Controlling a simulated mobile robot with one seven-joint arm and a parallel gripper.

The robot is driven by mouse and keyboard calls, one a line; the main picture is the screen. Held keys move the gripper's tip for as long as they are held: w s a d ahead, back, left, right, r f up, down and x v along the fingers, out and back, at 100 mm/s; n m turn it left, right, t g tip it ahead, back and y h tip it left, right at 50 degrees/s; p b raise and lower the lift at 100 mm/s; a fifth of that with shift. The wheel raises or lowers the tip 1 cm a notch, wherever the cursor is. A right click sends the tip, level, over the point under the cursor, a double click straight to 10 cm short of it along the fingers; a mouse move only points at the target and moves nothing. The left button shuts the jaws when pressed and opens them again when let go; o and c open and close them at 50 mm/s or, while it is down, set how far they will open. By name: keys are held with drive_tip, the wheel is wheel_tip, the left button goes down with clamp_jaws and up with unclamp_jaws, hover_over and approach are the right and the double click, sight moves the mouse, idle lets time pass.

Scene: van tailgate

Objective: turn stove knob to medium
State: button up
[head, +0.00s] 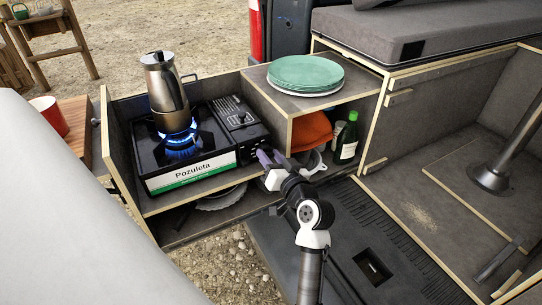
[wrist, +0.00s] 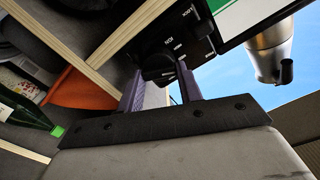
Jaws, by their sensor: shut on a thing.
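A black camping stove (head: 205,178) with a white and green "Pozuleta" front strip stands in the left compartment of the tailgate box. A blue flame (head: 180,140) burns under a metal moka pot (head: 167,90) on its burner. My gripper (head: 267,156) is at the stove's right front corner, its purple fingers hiding the knob in the head view. In the wrist view the two fingers (wrist: 160,72) stand on either side of the dark stove knob (wrist: 162,78), gripping it. White lettering shows on the black panel beside it; I cannot read the knob's setting.
Right of the stove, a raised shelf holds green and white plates (head: 305,73). Under it are an orange item (head: 311,131) and a green bottle (head: 347,140), close to my gripper. A wooden divider (head: 268,105) separates the two compartments. A red mug (head: 50,116) stands far left.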

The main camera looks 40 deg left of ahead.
drive_tip(key=shift+f, duration=0.1)
idle(0.3)
drive_tip(key=o, duration=1)
drive_tip(key=shift+d, duration=0.1)
drive_tip(key=b+v, duration=0.3)
drive_tip(key=v, duration=1)
drive_tip(key=shift+s+d, duration=0.2)
drive_tip(key=shift+d, duration=0.1)
